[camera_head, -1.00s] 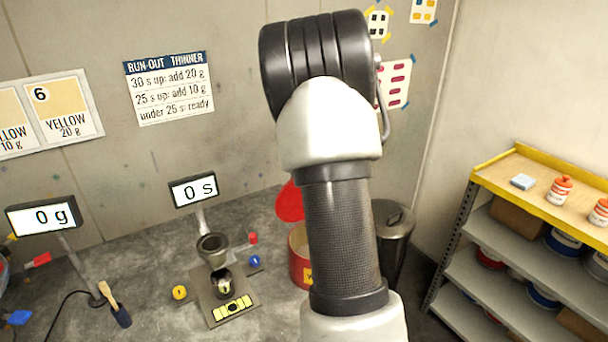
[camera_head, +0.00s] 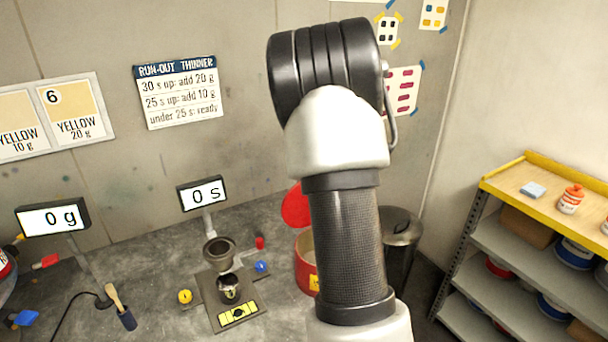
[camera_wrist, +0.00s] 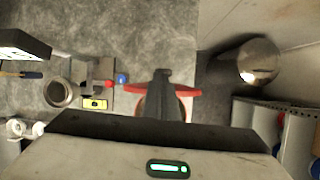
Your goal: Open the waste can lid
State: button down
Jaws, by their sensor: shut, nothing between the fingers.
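The red waste can (camera_head: 306,266) with a yellow label stands on the grey bench, partly hidden behind my arm in the head view. Its round red lid (camera_head: 296,206) stands raised at the back, and the pale inside of the can shows below it. In the wrist view the lid (camera_wrist: 187,91) is seen nearly edge-on, with the can's rim (camera_wrist: 187,106) below it. My gripper (camera_wrist: 162,74) is shut and empty. Its dark fingers overlap the lid and can in that view; I cannot tell whether they touch. The gripper is hidden in the head view.
A grey metal bin (camera_head: 399,232) with its lid on stands right of the can. A shelf unit (camera_head: 510,180) with a yellow edge is at the right. A cup stand (camera_head: 230,300), a funnel cup (camera_head: 219,250) and a display (camera_head: 202,194) are at the left.

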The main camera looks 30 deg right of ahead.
jog(key=a+v, duration=0.1)
jog(key=v, duration=1.5)
jog(key=s+a+n, duration=1.1)
jog(key=a+n, duration=0.5)
jog(key=n, duration=0.2)
jog(key=s+a+f+n, duration=0.3)
jog(key=s+a+n, duration=0.1)
jog(key=s+n, duration=0.3)
jog(key=s+a+f+n+t, duration=0.1)
jog(key=s+a+f+n, duration=0.2)
jog(key=n, duration=0.9)
jog(key=s+a, duration=0.2)
jog(key=s, duration=0.2)
